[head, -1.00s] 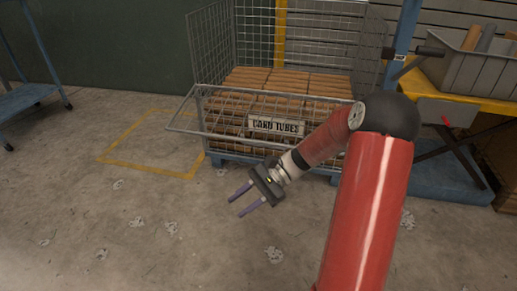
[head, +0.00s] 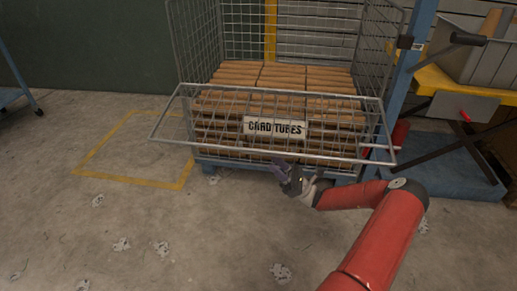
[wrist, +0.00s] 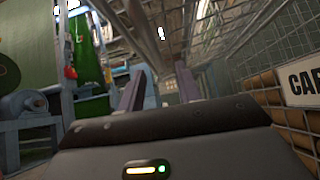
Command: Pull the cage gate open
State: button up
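The wire cage (head: 200,45) has a gate (head: 157,118), a grey mesh panel on its front. The gate's lower edge juts out from the cage front, past the left post. A white "CARD TUBES" sign (head: 274,129) shows at the middle of the front, and in part at the right of the wrist view (wrist: 308,82). My gripper (head: 281,168) is low in front of the cage, just below the gate's lower bar; I cannot tell whether they touch. In the wrist view my gripper's fingers (wrist: 158,88) are apart with nothing held between them.
Brown card tubes (head: 285,78) fill the cage in stacked rows. A yellow bench (head: 465,90) with a grey bin (head: 490,58) stands at the right beside a blue post. Yellow floor markings (head: 120,178) lie to the left. The concrete floor in front is mostly clear.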

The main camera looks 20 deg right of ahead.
jog(key=x, duration=0.6)
jog(key=shift+a+r, duration=0.2)
jog(key=shift+r, duration=0.05)
grip_shut()
